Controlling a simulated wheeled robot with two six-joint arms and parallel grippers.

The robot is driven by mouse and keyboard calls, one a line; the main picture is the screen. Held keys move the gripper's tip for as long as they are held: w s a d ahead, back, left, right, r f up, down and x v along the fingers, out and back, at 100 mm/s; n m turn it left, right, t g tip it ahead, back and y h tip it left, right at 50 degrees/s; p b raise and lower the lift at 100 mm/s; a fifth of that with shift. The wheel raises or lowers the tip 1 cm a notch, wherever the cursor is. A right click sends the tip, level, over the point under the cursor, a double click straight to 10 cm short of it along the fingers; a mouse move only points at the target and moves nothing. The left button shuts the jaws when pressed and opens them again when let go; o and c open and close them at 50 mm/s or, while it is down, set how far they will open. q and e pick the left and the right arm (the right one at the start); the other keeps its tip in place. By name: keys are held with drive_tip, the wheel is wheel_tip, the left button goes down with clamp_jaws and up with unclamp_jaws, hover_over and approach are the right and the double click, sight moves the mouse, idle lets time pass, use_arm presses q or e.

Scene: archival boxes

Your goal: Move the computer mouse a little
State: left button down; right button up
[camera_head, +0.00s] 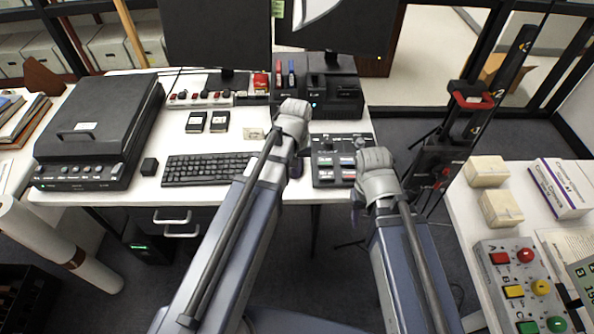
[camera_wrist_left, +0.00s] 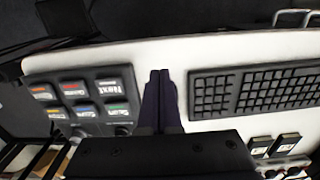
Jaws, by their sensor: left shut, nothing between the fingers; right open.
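I cannot make out a computer mouse for certain in either view. A small dark block (camera_head: 149,166) sits on the white desk left of the black keyboard (camera_head: 208,169), and I cannot tell what it is. My left gripper (camera_head: 296,169) is over the desk between the keyboard and a button panel (camera_head: 335,160). In the left wrist view its dark fingers (camera_wrist_left: 160,88) are together with nothing between them, and they and the gripper body hide part of the desk. My right gripper (camera_head: 372,172) is open near the panel's right side, its fingers mostly hidden by its wrist.
A large black case (camera_head: 100,125) stands at the desk's left. Monitors (camera_head: 217,35), a switch strip (camera_head: 200,98) and a black device (camera_head: 318,90) stand at the back. A side table (camera_head: 470,215) at right carries boxes and a colored button panel (camera_head: 520,285).

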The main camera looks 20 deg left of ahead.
sight(296, 192)
use_arm(q)
wheel_tip(296, 192, down, 9)
drive_tip(key=b, duration=0.8)
drive_tip(key=shift+r, duration=0.1)
drive_tip(key=w, duration=0.2)
drive_tip(key=w+a+r+p, duration=0.1)
drive_tip(key=shift+w, duration=0.1)
drive_tip(key=shift+w+a, duration=0.1)
drive_tip(key=shift+w, duration=0.25)
drive_tip(key=w, duration=0.2)
drive_tip(key=w+a, duration=0.1)
drive_tip(key=w, duration=0.1)
drive_tip(key=shift+s, duration=0.15)
